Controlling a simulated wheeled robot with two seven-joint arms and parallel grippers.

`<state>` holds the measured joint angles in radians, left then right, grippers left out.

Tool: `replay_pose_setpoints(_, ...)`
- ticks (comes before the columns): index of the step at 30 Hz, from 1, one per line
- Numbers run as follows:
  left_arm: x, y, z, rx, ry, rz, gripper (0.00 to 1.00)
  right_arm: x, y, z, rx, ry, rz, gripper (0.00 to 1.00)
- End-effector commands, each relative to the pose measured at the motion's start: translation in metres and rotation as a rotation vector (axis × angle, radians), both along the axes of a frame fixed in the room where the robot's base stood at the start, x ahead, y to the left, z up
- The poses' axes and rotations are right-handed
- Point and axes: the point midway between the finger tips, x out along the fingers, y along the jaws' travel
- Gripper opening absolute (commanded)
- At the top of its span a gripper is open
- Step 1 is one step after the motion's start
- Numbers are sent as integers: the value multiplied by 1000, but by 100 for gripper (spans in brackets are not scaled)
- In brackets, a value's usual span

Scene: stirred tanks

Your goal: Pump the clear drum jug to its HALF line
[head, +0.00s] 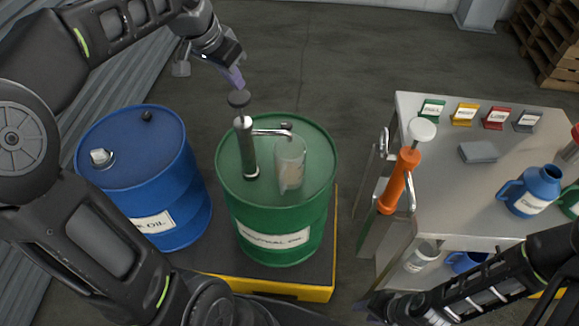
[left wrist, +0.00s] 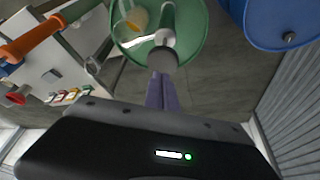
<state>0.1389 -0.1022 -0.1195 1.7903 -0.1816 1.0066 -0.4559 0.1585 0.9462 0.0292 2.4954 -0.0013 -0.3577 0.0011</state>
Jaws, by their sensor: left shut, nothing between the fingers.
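The clear jug (head: 290,165) stands on the drum top under the spout (head: 272,132). It also shows in the left wrist view (left wrist: 128,28), with something amber in it; the level against its marks is unreadable. My left gripper (head: 238,82) is shut and empty, fingers pointing down just over the knob. In the left wrist view the fingers (left wrist: 163,92) end at the pump head; contact is unclear. My right gripper (head: 372,306) is low, its fingers unclear.
A blue drum (head: 150,180) stands left of the green one on a yellow-edged pallet (head: 285,290). An orange pump (head: 400,175) hangs at the left side of the metal bench (head: 450,190). The bench holds coloured signs (head: 463,114), a grey block (head: 478,152) and a blue jug (head: 530,190).

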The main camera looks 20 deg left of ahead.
Motion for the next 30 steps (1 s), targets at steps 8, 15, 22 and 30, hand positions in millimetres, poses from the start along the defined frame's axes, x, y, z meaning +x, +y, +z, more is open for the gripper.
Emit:
replay_pose_setpoints(8, 0, 0, -4, 0, 0, 0, 0, -1, 0, -3, 0, 4, 1, 35)
replay_pose_setpoints(15, 0, 0, -11, 0, 0, 0, 0, -1, 0, -9, 0, 4, 1, 35)
replay_pose_setpoints(22, 0, 0, -18, 0, 0, 0, 0, -1, 0, -15, 0, 3, 1, 35)
replay_pose_setpoints(30, 0, 0, -26, 0, 1, 0, 0, -1, 0, -22, 0, 3, 1, 35)
